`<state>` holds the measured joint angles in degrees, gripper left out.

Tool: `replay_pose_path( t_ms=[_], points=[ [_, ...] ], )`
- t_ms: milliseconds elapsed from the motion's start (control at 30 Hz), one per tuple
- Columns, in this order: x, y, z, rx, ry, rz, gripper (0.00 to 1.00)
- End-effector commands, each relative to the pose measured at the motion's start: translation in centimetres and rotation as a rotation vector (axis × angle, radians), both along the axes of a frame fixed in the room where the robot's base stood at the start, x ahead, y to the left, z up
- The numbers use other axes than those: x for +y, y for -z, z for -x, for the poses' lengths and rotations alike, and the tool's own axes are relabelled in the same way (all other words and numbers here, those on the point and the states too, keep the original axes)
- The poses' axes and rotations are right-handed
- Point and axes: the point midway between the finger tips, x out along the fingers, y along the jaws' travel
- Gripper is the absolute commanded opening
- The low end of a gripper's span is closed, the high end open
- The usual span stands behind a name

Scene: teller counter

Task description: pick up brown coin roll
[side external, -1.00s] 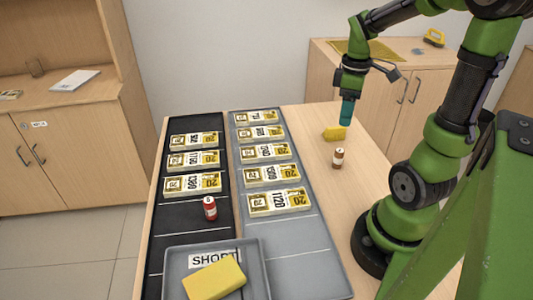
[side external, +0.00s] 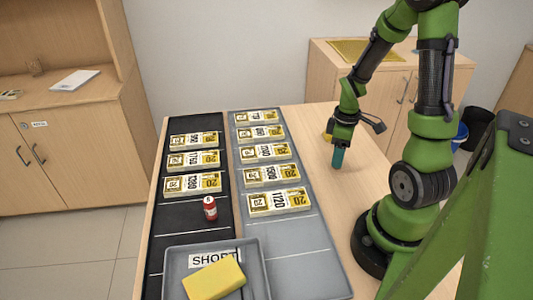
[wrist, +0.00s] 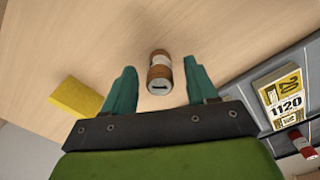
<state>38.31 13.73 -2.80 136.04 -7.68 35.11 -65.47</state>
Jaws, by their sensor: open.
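The brown coin roll (wrist: 160,66) shows in the wrist view as a small brown cylinder with a pale band and a dark mark on its near end. It appears between the tips of the two teal fingers of my gripper (wrist: 159,72), with a gap on each side. My gripper is open and holds nothing. In the side external view my gripper (side external: 338,163) points down low over the wooden counter, and it hides the brown coin roll there.
A yellow block (wrist: 75,97) lies left of the roll in the wrist view. Grey (side external: 310,237) and black (side external: 197,232) trays hold banknote bundles. A yellow sponge (side external: 214,278) lies in the SHORT tray (side external: 255,262).

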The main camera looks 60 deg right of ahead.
Motion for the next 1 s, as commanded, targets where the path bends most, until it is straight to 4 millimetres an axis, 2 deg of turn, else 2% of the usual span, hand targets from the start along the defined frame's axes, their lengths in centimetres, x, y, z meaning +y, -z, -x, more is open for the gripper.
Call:
replay_pose_path(
  t_ms=[200, 500, 600, 867, 1000],
  points=[
    [0.0, 0.1, 0.0, 0.000, 0.000, 0.000, 0.57],
    [0.0, 0.1, 0.0, 0.000, 0.000, 0.000, 0.12],
    [0.0, 0.1, 0.0, 0.000, 0.000, 0.001, 0.00],
    [0.0, -0.1, -0.1, -0.001, 0.000, 0.002, 0.00],
    [-0.1, -1.5, -0.2, -0.007, 0.000, 0.006, 0.00]
  ],
)
